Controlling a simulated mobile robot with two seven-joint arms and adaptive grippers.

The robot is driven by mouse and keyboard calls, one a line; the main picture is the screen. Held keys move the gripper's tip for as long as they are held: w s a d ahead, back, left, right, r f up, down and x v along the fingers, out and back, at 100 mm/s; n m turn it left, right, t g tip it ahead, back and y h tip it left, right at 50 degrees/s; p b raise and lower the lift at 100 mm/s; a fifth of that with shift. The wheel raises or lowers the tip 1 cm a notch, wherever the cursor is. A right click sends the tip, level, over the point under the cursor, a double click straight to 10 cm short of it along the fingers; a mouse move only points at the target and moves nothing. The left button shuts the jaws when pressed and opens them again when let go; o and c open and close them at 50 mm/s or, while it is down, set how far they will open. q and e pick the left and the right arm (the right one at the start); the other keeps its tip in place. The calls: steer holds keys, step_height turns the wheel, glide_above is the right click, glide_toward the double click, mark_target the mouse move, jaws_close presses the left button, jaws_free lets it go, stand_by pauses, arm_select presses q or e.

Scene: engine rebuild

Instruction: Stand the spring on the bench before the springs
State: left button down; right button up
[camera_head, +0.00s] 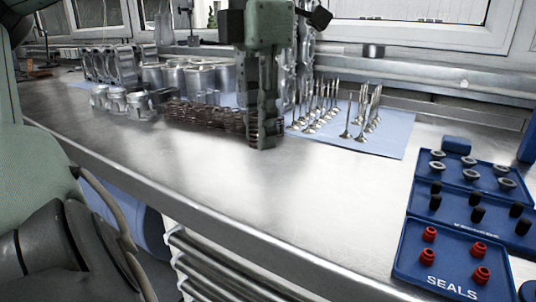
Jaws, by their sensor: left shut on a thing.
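My left gripper (264,140) points straight down at the near edge of the group of springs. It is shut on a spring (253,127), whose dark coils show only partly at the fingers. The other springs (205,115) stand close together on the bench just left of and behind the gripper. I cannot tell whether the held spring touches the bench (250,185). My right gripper is not in view.
Several valves (348,130) stand on a blue mat (395,142) to the right. Pistons (140,104) and cylinders stand at the back left. The bench front is clear.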

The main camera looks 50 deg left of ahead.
arm_select(q)
steer(key=p, duration=0.1)
glide_above(290, 176)
step_height(290, 176, down, 5)
steer(key=shift+f, duration=0.2)
step_height(290, 176, down, 4)
steer(key=shift+r, duration=0.15)
steer(key=shift+f, duration=0.3)
steer(key=c, duration=1.3)
jaws_free()
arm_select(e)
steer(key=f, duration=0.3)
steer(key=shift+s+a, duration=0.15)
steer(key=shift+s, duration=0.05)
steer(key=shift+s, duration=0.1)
